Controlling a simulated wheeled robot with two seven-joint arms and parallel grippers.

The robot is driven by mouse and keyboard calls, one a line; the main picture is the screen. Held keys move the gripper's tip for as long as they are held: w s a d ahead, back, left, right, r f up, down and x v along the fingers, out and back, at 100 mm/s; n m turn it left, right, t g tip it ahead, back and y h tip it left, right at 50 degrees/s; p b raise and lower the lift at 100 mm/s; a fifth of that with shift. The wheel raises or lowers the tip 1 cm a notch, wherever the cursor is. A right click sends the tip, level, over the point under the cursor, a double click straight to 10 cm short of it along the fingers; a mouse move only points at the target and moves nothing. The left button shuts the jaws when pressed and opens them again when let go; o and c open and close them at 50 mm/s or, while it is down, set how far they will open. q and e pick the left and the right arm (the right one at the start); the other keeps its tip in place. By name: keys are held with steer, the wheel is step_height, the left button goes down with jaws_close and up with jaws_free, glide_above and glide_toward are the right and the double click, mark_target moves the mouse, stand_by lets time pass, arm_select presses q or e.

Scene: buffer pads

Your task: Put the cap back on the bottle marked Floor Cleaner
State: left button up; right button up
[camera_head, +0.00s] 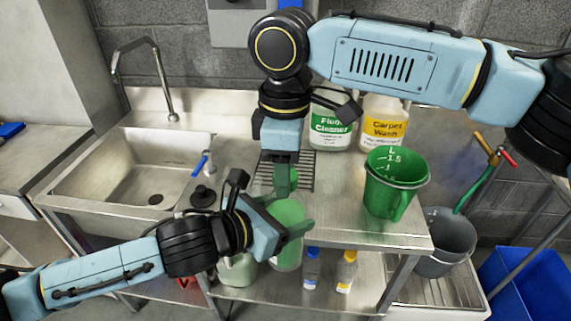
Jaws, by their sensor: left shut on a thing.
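The Floor Cleaner bottle (330,132), white with a green label, stands upright at the back of the steel counter. My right arm crosses in front of its top, so I cannot see whether its neck is bare. My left gripper (290,229) is shut on a pale green, round-topped thing (287,212) at the counter's front edge. I cannot tell whether this is a cap or part of a container. My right gripper (284,178) points down just above and behind it, left of the bottle. Its finger opening is unclear, and no separate cap is plainly visible.
A Carpet Wash bottle (382,128) stands right of Floor Cleaner. A green measuring jug (395,185) stands on the counter's right. A sink (130,170) is at left. Small bottles (312,270) stand on the lower shelf. A grey bucket (446,240) is at right.

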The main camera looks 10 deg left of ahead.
steer(key=c, duration=0.8)
steer(key=o, duration=1.2)
steer(key=shift+r, duration=0.1)
step_height(320, 180, up, 12)
steer(key=shift+f, duration=0.1)
